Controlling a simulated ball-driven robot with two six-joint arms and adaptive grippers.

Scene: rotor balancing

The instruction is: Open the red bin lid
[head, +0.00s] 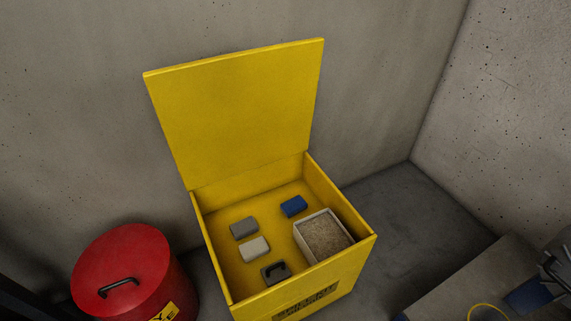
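The red bin (135,300) stands on the floor at the lower left, partly cut off by the bottom edge of the picture. Its round red lid (120,262) lies on top and looks shut. A black bar handle (118,287) sits on the lid. A yellow label with dark letters shows on the bin's side. No gripper can be made out in this view, and nothing is seen touching the lid or its handle.
A yellow box (338,280) with its lid (240,110) raised stands right of the bin. It holds several small blocks and a grey tray (352,240) of granular material. A grey surface (440,295) and dark metal parts (556,268) are at lower right. Concrete walls rise behind.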

